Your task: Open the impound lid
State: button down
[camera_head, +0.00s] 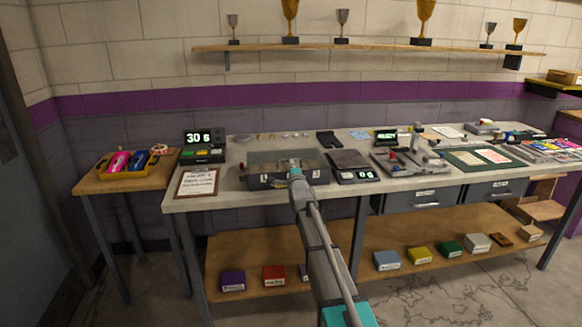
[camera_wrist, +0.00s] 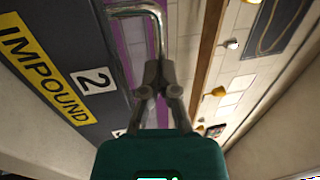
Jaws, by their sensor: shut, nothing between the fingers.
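The grey impound box (camera_head: 260,181) stands on the left half of the workbench, with small white number plates on its front. Its dark lid (camera_head: 266,160) looks down, though my arm covers part of it. In the wrist view a yellow IMPOUND label (camera_wrist: 43,67) and a white plate marked 2 (camera_wrist: 92,81) show on a dark face. A bent metal handle (camera_wrist: 157,28) stands out beside them. My gripper (camera_wrist: 160,66) is shut and empty, its fingertips at the near end of the handle in the picture; I cannot tell whether they touch. My gripper (camera_head: 294,166) is at the box in the head view.
A timer (camera_head: 203,146) reading 30 s and a clipboard (camera_head: 198,182) are left of the box. A scale (camera_head: 354,166) stands just right of it, with track parts (camera_head: 410,158) beyond. A trophy shelf (camera_head: 370,49) runs above. Small coloured boxes sit on the lower shelf (camera_head: 330,249).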

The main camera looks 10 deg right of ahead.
jog(key=w, duration=0.5)
jog(key=shift+s, duration=0.2)
dwell(0.4)
jog(key=shift+s+a+f, duration=0.1)
jog(key=shift+s+f, duration=0.1)
jog(key=shift+s, duration=0.4)
jog(key=s+f+b, duration=0.2)
jog(key=s, duration=1)
jog(key=shift+f+b, duration=0.15)
jog(key=shift+b, duration=0.2)
jog(key=shift+s, duration=0.1)
